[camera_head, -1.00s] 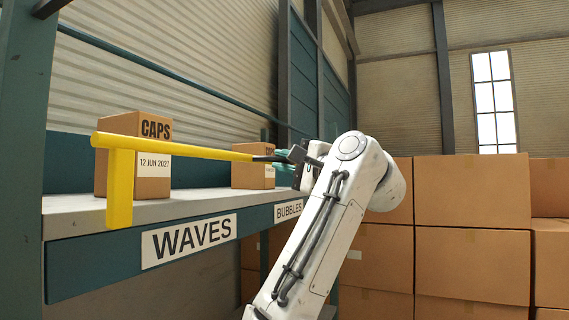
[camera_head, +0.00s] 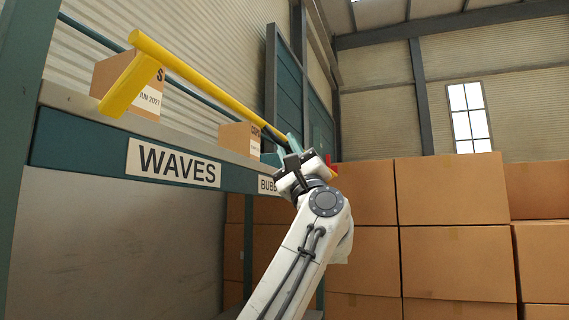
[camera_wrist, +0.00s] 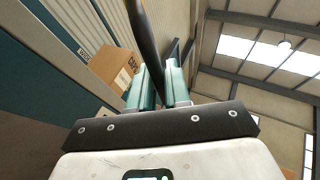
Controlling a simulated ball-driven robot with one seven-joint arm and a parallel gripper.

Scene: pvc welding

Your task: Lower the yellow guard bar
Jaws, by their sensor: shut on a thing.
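The yellow guard bar (camera_head: 205,80) slants down from upper left to right in front of the shelf in the head view. A short flat yellow piece (camera_head: 130,85) hangs from near its left end. Its right end is dark. My gripper (camera_head: 287,146) is shut on that dark end, at the bar's right. In the wrist view, the teal fingers of my gripper (camera_wrist: 160,88) stand on either side of the dark bar section (camera_wrist: 147,40). The exact contact is partly hidden.
A shelf beam (camera_head: 80,143) labelled WAVES runs behind and below the bar. Cardboard boxes sit on it: one at left (camera_head: 105,72) and one farther along (camera_head: 235,137). Large stacked cartons (camera_head: 450,190) fill the right. A teal post (camera_head: 20,90) stands at far left.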

